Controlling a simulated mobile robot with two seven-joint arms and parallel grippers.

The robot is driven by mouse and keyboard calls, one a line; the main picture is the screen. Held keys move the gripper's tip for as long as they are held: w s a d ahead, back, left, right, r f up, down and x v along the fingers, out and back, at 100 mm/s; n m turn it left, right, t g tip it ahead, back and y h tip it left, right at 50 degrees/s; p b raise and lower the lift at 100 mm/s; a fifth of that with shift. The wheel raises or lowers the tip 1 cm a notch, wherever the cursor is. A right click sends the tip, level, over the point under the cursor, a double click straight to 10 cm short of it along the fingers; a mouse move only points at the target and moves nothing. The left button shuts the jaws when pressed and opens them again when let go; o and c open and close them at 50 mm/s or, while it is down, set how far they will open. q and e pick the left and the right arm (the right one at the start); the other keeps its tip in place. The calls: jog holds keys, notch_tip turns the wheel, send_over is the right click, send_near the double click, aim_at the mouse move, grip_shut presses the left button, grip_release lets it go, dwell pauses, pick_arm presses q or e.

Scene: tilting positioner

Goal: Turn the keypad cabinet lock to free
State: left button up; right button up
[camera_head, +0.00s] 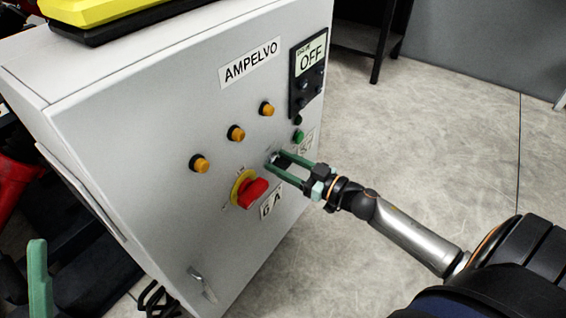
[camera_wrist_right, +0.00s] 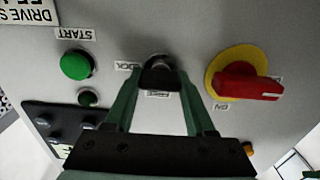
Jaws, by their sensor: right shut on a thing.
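The keypad cabinet lock is a small dark knob with a silver top (camera_wrist_right: 158,72) on the cabinet's grey front. In the wrist view, a label reading LOCK stands to its left and another small label just below it. My right gripper (camera_head: 274,163) has its green fingers on either side of the knob, shut on it. The fingers mostly hide the lock in the head view. Which label the knob points to is hard to tell. One green finger of my left gripper (camera_head: 39,280) shows at the lower left, away from the cabinet front; its jaws cannot be judged.
Close to the lock is a red rotary switch (camera_head: 252,193) on a yellow plate. A green START button (camera_wrist_right: 76,65) is on its other side. Several orange buttons (camera_head: 236,133) and a panel reading OFF (camera_head: 308,68) are on the cabinet (camera_head: 130,130). A handle (camera_head: 201,284) sticks out low down.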

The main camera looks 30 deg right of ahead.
grip_shut()
pick_arm(q)
jog(key=shift+r, duration=0.1)
pick_arm(e)
jog(key=shift+a+r+n+p, duration=0.1)
jog(key=shift+n+p, duration=0.95)
jog(key=shift+n, duration=0.55)
jog(key=n+p, duration=0.1)
jog(key=n, duration=0.1)
jog(key=shift+n, duration=0.3)
jog(key=n, duration=0.2)
jog(key=n+p, duration=0.1)
jog(key=n, duration=0.2)
jog(key=shift+s+a+f+n, duration=0.1)
jog(key=shift+a+f+n, duration=0.1)
jog(key=shift+n, duration=0.1)
jog(key=n, duration=0.3)
jog(key=shift+f, duration=0.1)
pick_arm(q)
jog(key=shift+s+a+r+m, duration=0.1)
jog(key=shift+r+m, duration=0.05)
jog(key=shift+r, duration=0.75)
jog(key=shift+a+r+m, duration=0.1)
jog(key=shift+r+m, duration=0.05)
jog(key=shift+r, duration=0.75)
pick_arm(e)
jog(key=shift+n, duration=2)
